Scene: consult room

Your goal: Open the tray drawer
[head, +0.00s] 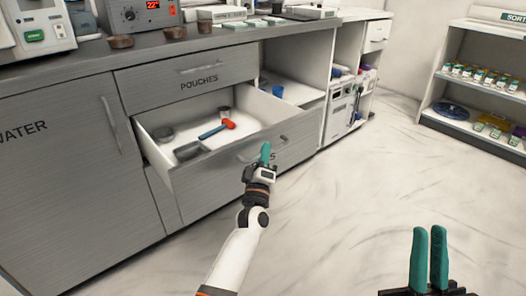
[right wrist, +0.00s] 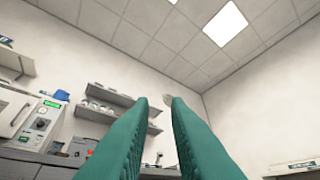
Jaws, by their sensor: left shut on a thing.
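The tray drawer (head: 205,168) is the grey-fronted drawer below the one labelled POUCHES in the head view. It stands pulled out, with its white interior showing. Only the end of its front label, an S, shows beside my gripper. My left gripper (head: 265,153) is at the drawer front, shut on the drawer's bar handle (head: 248,158), which it partly hides. My right gripper (head: 429,258) is low on the right, away from the cabinet. Its green fingers are apart with nothing between them, as the right wrist view also shows (right wrist: 157,100).
In the drawer lie a red-and-blue hammer-like tool (head: 217,128), a grey box (head: 188,150) and small round containers. The POUCHES drawer (head: 190,80) above is shut. The WATER cabinet door (head: 65,140) is at left. The marble floor is clear towards the shelf (head: 470,115) at right.

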